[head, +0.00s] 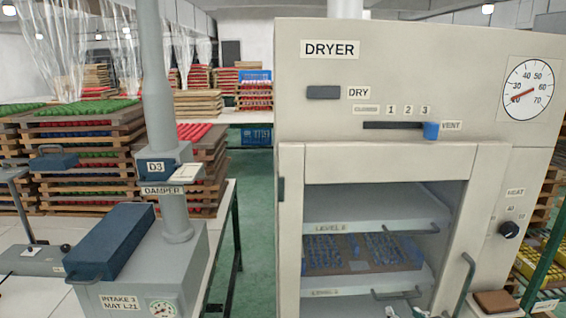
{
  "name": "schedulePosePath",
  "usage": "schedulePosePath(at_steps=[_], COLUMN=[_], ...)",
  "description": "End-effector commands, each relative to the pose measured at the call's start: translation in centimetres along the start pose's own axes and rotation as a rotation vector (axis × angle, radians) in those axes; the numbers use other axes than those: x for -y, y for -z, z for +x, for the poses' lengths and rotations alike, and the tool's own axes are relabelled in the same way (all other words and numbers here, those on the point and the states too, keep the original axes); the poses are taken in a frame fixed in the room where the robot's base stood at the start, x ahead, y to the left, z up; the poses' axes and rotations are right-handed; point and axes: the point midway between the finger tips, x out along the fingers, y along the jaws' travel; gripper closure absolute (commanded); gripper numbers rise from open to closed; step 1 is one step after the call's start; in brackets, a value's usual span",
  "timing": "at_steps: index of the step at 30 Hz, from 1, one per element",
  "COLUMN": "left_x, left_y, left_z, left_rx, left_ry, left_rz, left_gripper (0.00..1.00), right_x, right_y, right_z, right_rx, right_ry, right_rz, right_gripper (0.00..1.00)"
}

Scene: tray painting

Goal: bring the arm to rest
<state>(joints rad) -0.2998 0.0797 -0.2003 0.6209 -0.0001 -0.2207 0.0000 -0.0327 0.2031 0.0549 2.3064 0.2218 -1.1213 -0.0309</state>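The dryer (420,60), a large cream cabinet, fills the right half. Its framed front (290,235) has a window-like opening, with a grey handle (467,275) low on the right. I cannot tell for sure whether the front is shut. Inside, a tray of blue pieces (355,252) lies below the shelf labelled LEVEL 6 (385,213). The blue vent slider (431,131) is at the right end of its slot, past 3.
A grey intake unit (190,262) with a damper column (157,75) and blue box (112,242) stands left. Stacked trays of coloured pieces (75,165) are behind it. Green floor (258,210) is clear between intake table and dryer. A dark red-brown block (497,301) is at lower right.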

Motion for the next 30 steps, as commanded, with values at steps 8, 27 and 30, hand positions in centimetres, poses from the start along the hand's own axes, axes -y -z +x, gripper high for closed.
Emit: schedulePosePath(at_steps=[8,27,30], left_x=[0.0,0.0,0.0], left_y=[0.0,-0.1,-0.1], left_z=[0.0,0.0,0.0], left_rx=[-0.001,0.001,0.001], left_ry=[0.0,0.0,0.0], left_rz=[0.0,-0.001,-0.001], left_gripper=[0.6,0.6,0.6], right_x=[5.1,9.0,9.3], right_y=[-16.2,-32.3,-35.2], right_z=[-6.1,-11.1,-9.4], right_rx=[0.462,0.869,0.881], right_ry=[0.039,0.068,0.071], right_rz=[-0.018,-0.026,-0.028], right_gripper=[0.56,0.56,0.56])
